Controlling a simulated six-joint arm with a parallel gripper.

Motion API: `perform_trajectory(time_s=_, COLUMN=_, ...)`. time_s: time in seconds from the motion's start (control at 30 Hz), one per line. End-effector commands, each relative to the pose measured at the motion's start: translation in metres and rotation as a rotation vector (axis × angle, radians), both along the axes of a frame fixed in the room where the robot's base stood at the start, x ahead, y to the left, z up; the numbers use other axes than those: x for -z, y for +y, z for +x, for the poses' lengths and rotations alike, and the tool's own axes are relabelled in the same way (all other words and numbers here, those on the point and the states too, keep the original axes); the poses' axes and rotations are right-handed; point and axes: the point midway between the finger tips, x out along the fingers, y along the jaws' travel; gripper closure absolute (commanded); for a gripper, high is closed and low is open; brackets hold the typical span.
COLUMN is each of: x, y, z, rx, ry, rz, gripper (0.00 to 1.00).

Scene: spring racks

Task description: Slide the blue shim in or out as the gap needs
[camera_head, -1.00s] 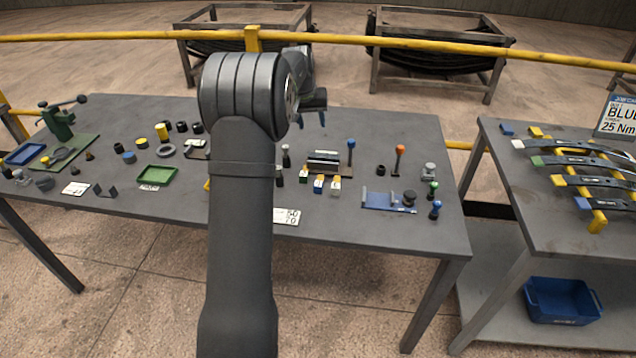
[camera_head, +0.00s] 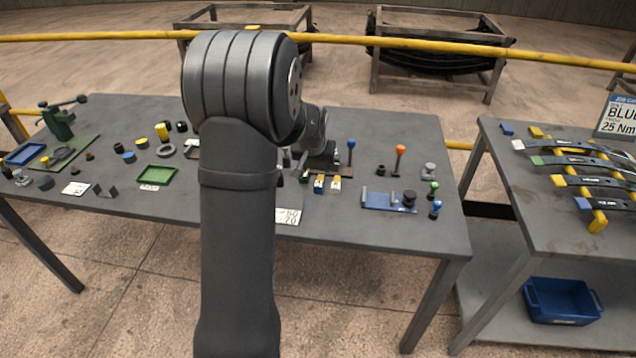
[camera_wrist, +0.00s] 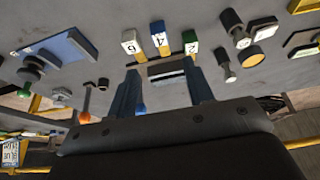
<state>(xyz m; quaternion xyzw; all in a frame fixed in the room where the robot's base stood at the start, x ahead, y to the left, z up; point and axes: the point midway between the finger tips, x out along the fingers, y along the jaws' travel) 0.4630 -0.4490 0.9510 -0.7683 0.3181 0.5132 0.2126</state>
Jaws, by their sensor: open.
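The blue shim (camera_head: 319,186), a white-faced tab with a blue part and a yellow top, stands at the front of a dark block fixture in the middle of the table. In the wrist view it appears as the middle tab, marked 4 (camera_wrist: 159,38), between tabs marked 6 (camera_wrist: 130,44) and 2 (camera_wrist: 190,42). My gripper (camera_wrist: 163,76) is open and empty, its two fingers apart on either side of the fixture (camera_wrist: 167,69) in the picture; contact cannot be told.
A lever with a blue knob (camera_head: 351,144) stands by the fixture, and one with an orange knob (camera_head: 400,150) is further right. A blue plate with posts (camera_head: 378,202) lies to the right. A number card (camera_head: 287,216) lies at the front. Dark cylindrical parts (camera_wrist: 232,20) stand close beside the tabs.

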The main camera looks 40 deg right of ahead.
Motion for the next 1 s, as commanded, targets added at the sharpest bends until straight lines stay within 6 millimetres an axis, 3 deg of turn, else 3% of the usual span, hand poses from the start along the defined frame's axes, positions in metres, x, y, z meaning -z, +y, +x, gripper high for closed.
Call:
perform_trajectory(time_s=0.5, x=0.086, y=-0.024, z=0.025, rx=0.000, ry=0.002, rz=0.002, gripper=0.53)
perform_trajectory(time_s=0.73, x=0.104, y=-0.030, z=0.030, rx=0.000, ry=0.000, rz=0.000, gripper=0.53)
perform_trajectory(time_s=1.0, x=0.107, y=-0.031, z=0.031, rx=0.000, ry=0.000, rz=0.000, gripper=0.53)
